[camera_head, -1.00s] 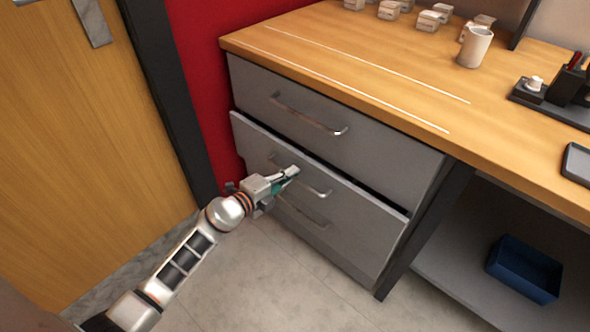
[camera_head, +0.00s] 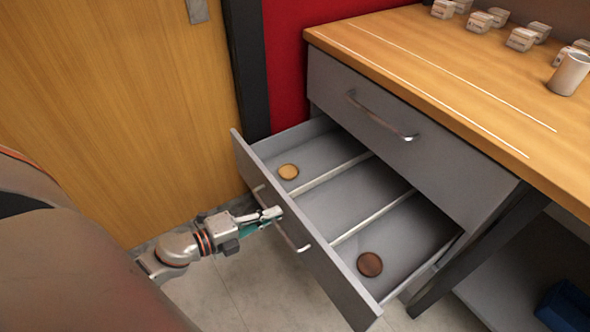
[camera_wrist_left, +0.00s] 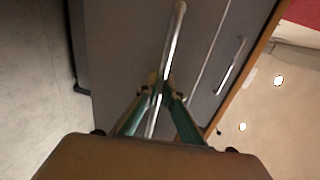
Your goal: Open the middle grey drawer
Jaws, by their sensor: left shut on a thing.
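The middle grey drawer (camera_head: 300,255) is pulled well out of the cabinet in the head view. Its inside shows compartments split by two light dividers. My left gripper (camera_head: 272,214) is at the drawer front, shut on the drawer's bar handle (camera_head: 292,236). In the left wrist view the handle (camera_wrist_left: 171,52) runs between the two fingers. My right gripper is not in view.
The top drawer (camera_head: 400,150) is shut above it. The wooden worktop (camera_head: 440,80) carries a white cup (camera_head: 569,73) and several small boxes (camera_head: 522,39). A blue bin (camera_head: 565,306) stands low at the right. A wooden door (camera_head: 110,110) is at the left.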

